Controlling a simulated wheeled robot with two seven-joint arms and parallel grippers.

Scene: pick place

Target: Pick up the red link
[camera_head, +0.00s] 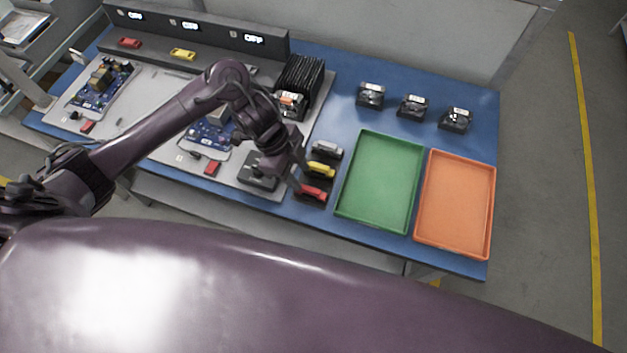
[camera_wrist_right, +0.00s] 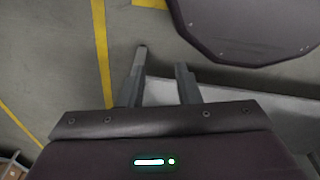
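A red link (camera_head: 313,193) lies in a dark holder at the front of the blue table, nearest me in a short column with a yellow link (camera_head: 321,170) and a grey link (camera_head: 327,149). My left gripper (camera_head: 296,184) points down just left of the red link, its fingertips close to the link's left end. Whether they touch it, and whether the fingers are open or shut, I cannot tell. My right gripper (camera_wrist_right: 163,58) shows in the right wrist view with its fingers apart and nothing between them, over the floor beside a pale edge.
A green tray (camera_head: 413,176) and an orange tray (camera_head: 488,205), both empty, lie to the right. Several small black devices stand behind them. A black finned box (camera_head: 304,74) and circuit boards (camera_head: 98,87) are to the left. A dark back rail (camera_head: 215,36) holds red and yellow pieces.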

